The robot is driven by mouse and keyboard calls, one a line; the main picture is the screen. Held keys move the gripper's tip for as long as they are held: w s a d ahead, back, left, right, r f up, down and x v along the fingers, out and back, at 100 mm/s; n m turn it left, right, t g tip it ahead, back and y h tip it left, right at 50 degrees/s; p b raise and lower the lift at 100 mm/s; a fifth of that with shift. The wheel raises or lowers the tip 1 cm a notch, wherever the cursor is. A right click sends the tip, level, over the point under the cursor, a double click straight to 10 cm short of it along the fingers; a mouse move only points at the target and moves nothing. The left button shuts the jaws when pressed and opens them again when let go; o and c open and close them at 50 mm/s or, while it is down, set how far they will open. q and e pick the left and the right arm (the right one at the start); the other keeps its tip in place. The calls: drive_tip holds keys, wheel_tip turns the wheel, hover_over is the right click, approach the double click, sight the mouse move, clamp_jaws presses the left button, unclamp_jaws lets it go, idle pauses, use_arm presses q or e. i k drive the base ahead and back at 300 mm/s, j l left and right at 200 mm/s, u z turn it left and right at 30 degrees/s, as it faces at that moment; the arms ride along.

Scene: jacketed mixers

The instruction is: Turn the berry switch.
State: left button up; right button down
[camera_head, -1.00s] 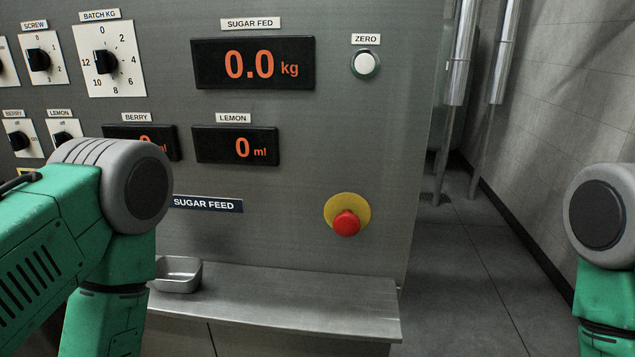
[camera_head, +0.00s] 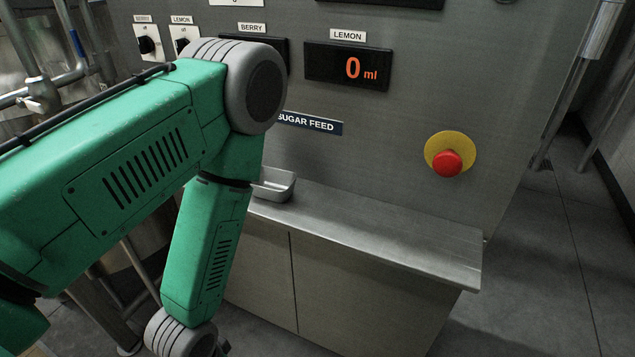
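The berry switch (camera_head: 146,44) is a black knob on a white plate at the upper left of the grey panel, under a BERRY label. The lemon switch (camera_head: 182,46) is just to its right, partly covered by my arm. The berry display is mostly hidden behind my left arm's elbow. My green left arm crosses the left half of the view, bending downward in front of the panel. Neither gripper shows; the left arm leaves the picture at the bottom.
The lemon display (camera_head: 347,68) reads 0 ml. A red stop button (camera_head: 447,163) on a yellow disc sits at the right. A steel ledge (camera_head: 400,232) holds a small grey tray (camera_head: 276,187). Pipes (camera_head: 38,95) stand at the far left. Grey floor is open at the right.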

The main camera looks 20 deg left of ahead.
sight(146, 45)
drive_tip(key=u, duration=1.7)
